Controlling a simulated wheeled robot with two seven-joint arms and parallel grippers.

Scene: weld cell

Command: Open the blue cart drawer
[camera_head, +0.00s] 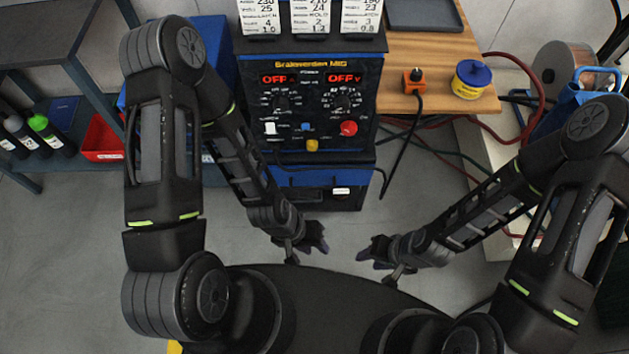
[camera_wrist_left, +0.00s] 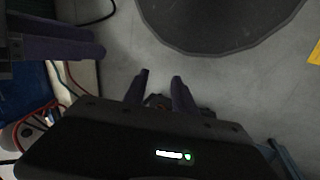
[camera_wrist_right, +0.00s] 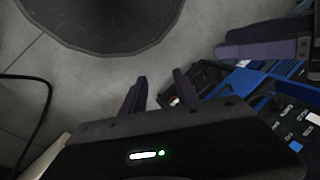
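The blue cart (camera_head: 360,172) stands under the welding machine at the centre of the head view. Its dark lower front (camera_head: 318,196) carries a small white label (camera_head: 341,191). It looks flush, but the drawer's edges and handle are hard to make out. My left gripper (camera_head: 318,240) is open and empty, in front of and below the cart front, apart from it. My right gripper (camera_head: 370,252) is open and empty, further right and also apart from the cart. Part of the blue cart shows in the right wrist view (camera_wrist_right: 228,82), beyond the fingers.
A wooden table (camera_head: 430,60) with an orange-black clamp (camera_head: 413,80) and yellow-blue tin (camera_head: 470,80) stands right, cables trailing below. A shelf with bottles and a red bin (camera_head: 100,140) is left. Floor around the grippers is clear.

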